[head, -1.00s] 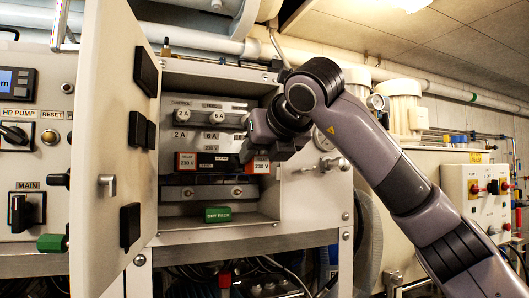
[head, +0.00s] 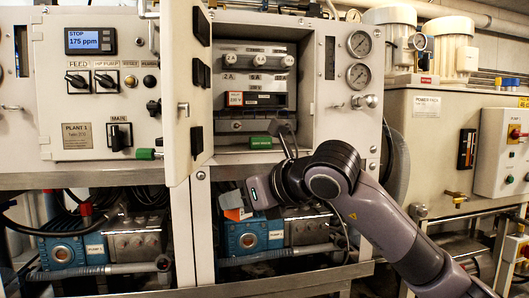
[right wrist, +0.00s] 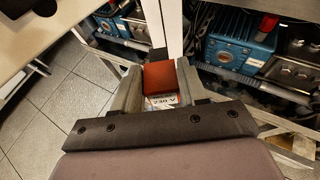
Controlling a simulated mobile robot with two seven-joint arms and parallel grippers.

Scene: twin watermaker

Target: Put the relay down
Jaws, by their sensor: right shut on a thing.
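My right gripper (head: 240,204) is shut on an orange-red relay (right wrist: 170,76) with a white printed label, held between both fingers in the right wrist view. In the head view the held relay (head: 232,198) shows as a small orange-red patch at the fingertips, partly hidden. The gripper is in front of the frame below the open cabinet (head: 310,80), apart from it. My left gripper is in neither view.
The cabinet door (head: 178,110) stands open at the left. A green dry pack (head: 261,142) lies on the cabinet floor. Blue pumps (head: 247,238) stand below, behind the frame. The right wrist view shows clear tiled floor (right wrist: 60,115) and a pale surface (right wrist: 35,30) at upper left.

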